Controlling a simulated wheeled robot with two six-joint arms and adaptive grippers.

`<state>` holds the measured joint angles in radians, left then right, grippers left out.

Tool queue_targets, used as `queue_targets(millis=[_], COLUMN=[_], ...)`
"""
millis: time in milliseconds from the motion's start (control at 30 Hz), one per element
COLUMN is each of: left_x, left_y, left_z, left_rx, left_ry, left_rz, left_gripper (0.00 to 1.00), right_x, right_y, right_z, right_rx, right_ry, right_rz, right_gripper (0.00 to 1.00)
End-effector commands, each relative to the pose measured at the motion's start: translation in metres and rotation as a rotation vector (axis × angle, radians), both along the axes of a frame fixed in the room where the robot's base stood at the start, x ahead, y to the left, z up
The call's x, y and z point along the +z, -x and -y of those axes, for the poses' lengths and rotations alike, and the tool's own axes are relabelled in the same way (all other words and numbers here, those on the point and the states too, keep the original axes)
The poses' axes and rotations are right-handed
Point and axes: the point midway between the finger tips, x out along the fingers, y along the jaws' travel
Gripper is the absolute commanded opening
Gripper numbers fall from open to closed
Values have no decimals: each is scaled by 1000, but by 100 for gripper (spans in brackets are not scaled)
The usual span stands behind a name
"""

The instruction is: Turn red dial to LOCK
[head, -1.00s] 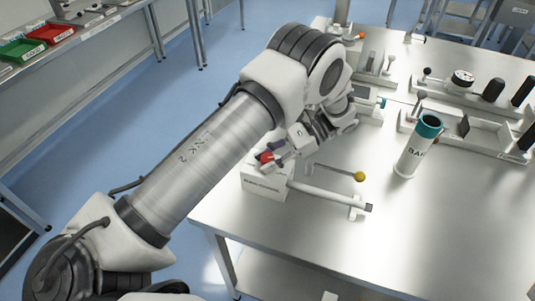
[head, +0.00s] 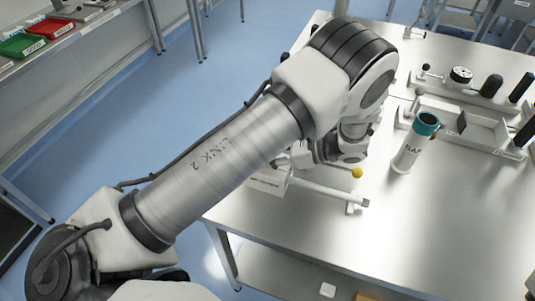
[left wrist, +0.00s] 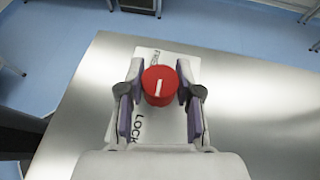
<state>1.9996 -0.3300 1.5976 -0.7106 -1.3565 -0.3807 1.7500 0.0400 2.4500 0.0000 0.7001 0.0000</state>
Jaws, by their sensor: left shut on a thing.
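The red dial (left wrist: 154,97) is round with a short white mark, seen from above in the left wrist view. It sits on a white block (left wrist: 150,52), which also shows in the head view (head: 266,184). The word LOCK (left wrist: 139,126) is printed below the dial in the wrist picture; another label at the top is only partly readable. The white mark runs nearly up and down; I cannot tell which end is the pointer. My left gripper (left wrist: 160,70) is shut on the dial, one finger on each side. In the head view my arm hides the dial. My right gripper is not in view.
A white bottle with a teal top (head: 410,150) stands further right. Fixtures with black handles (head: 491,86) line the table's back right. The front right tabletop (head: 440,230) is clear.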

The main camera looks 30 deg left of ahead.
Motion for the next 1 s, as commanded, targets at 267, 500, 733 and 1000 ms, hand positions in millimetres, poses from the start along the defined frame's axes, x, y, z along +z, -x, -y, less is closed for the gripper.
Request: queue_targets(millis=[267, 500, 733, 1000], left_x=[1, 1, 5, 59], left_y=[-1, 0, -1, -1], left_z=[0, 0, 0, 0], left_rx=[-1, -1, 1, 0], left_ry=[-2, -1, -1, -3], left_rz=[2, 1, 2, 6], left_gripper=[0, 60, 60, 60], right_x=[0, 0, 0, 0], right_y=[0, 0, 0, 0], right_z=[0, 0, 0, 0], right_rx=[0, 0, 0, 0], right_ry=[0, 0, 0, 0], right_rz=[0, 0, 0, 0], right_gripper=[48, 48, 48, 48])
